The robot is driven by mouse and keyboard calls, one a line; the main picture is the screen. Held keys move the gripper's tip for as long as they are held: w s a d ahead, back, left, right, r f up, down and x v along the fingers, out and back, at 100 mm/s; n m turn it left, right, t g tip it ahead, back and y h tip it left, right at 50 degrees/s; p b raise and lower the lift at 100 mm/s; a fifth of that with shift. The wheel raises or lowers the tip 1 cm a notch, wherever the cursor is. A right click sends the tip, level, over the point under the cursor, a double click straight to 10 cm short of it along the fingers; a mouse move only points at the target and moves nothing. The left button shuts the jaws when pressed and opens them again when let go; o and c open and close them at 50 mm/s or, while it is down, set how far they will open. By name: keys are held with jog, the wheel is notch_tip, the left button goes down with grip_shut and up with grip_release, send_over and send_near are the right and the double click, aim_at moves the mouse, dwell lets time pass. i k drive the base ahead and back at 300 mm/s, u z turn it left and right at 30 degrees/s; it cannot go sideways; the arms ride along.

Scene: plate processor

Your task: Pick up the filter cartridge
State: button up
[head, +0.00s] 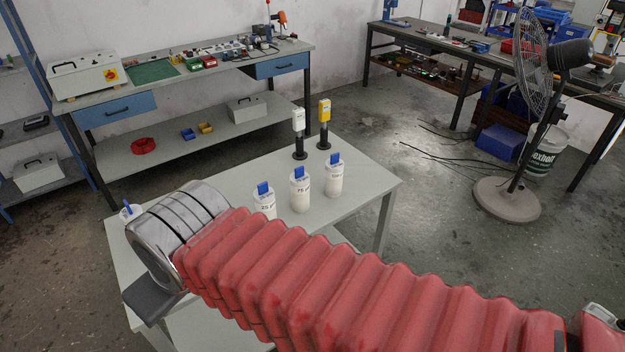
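Three white filter cartridges with blue tabs on top stand upright on a light grey table (375,185). The left one (264,204) is labelled 25, and its lower part is hidden behind my arm. The middle one (299,192) appears to read 75. The right one (335,177) has a label I cannot read. Another white piece with a blue tab (130,211) shows at the table's left edge, mostly hidden by my arm's metal end. My gripper (152,298) is at the lower left, away from the three cartridges. Its fingers are not clearly visible.
Behind the cartridges stand a white-topped device (299,134) and a yellow-topped device (324,125) on black bases. A workbench (220,73) is at the back left. A pedestal fan (508,198) stands at right. The table's right end is clear.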

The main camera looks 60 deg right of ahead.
aim_at(334, 166)
jog(key=u, duration=1.15)
jog(key=k, duration=1.5)
jog(key=z, duration=1.2)
jog(key=i, duration=0.45)
jog(key=z, duration=0.05)
